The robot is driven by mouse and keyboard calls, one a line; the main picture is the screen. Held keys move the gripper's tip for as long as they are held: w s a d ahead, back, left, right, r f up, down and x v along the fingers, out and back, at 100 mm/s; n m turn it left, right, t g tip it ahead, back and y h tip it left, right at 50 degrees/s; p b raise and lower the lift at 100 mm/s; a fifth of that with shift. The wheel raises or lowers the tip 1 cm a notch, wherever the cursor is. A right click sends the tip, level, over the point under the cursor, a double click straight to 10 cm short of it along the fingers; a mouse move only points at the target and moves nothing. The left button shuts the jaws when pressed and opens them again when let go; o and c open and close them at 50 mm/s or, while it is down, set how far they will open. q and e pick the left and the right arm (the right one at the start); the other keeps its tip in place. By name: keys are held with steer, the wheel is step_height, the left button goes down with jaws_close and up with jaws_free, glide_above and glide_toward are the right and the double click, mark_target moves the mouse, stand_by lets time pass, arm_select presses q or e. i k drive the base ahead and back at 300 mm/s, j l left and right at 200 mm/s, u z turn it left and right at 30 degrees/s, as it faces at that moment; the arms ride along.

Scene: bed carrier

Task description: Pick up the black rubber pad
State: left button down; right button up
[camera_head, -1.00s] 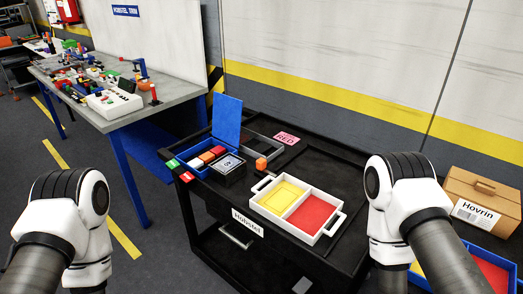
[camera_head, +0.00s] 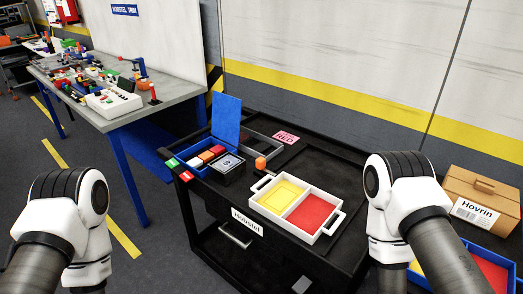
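I cannot single out a black rubber pad; the cart top is black too, so a pad may blend in. The black cart (camera_head: 330,166) stands in front of me, with a white two-part tray (camera_head: 338,219) near its front edge. The tray has a yellow left compartment and a red right compartment. A dark box with a pale label (camera_head: 229,165) and a grey-rimmed dark frame (camera_head: 265,148) are on the cart behind it. My two arms show at the left and right, bent downward. Neither gripper is in view.
A blue open-lidded box (camera_head: 228,120) holds colored blocks at the cart's left. A cardboard box (camera_head: 480,205) stands right. A cluttered grey workbench (camera_head: 170,92) is at back left.

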mark_target(263, 146)
steer(key=i+j, duration=0.25)
steer(key=j, duration=0.15)
steer(key=i+j+z, duration=0.1)
steer(key=i+j, duration=0.15)
steer(key=j, duration=0.15)
steer(key=i+j, duration=0.2)
steer(key=j, duration=0.25)
steer(key=i+z, duration=0.05)
